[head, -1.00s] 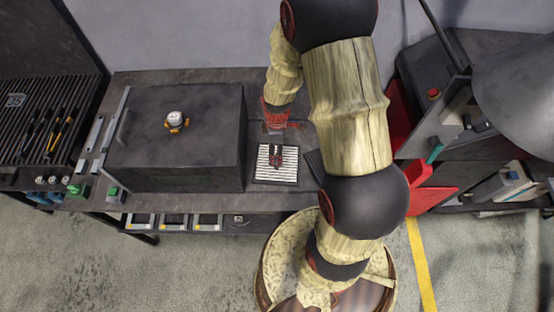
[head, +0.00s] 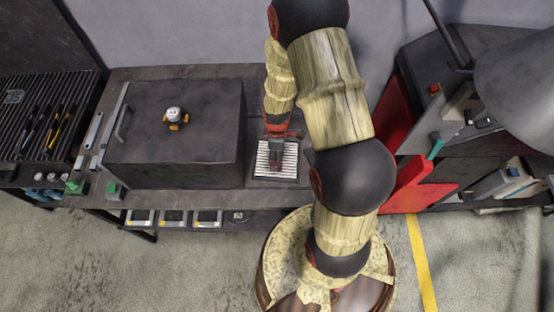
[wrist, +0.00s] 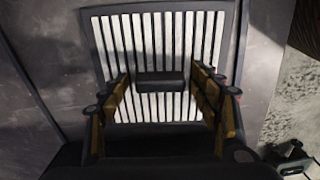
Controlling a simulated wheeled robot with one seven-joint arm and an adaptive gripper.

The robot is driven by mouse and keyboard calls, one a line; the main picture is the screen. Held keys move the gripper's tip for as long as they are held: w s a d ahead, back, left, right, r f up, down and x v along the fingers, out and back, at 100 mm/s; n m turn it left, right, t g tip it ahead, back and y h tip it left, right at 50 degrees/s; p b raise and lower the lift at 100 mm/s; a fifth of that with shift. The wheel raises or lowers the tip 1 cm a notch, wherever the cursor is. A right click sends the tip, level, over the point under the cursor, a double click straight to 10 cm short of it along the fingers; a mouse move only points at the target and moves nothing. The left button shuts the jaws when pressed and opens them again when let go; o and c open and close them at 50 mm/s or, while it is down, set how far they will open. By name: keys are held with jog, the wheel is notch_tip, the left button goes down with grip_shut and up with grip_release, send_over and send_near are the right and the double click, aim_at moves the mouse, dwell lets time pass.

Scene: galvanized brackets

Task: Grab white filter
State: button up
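The white filter is a square panel of white slats in a dark frame (head: 290,160), lying on the bench to the right of the dark box. In the wrist view the filter (wrist: 182,38) fills the upper middle, with a short dark bar (wrist: 162,82) across its centre. My gripper (head: 275,168) is over the filter. In the wrist view my gripper (wrist: 161,78) has its yellow-padded fingers apart, one on each side of the bar. Small gaps seem to show between fingers and bar. The lower part of the filter is partly hidden by my gripper.
The large dark box (head: 205,125) stands left of the filter, with a small white-and-orange object (head: 175,118) on top. Red panels (head: 400,185) and a machine are to the right. Trays (head: 172,218) sit on a lower shelf.

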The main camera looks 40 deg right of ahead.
jog(key=c, duration=1.2)
jog(key=shift+c, duration=0.3)
jog(key=shift+r, duration=0.15)
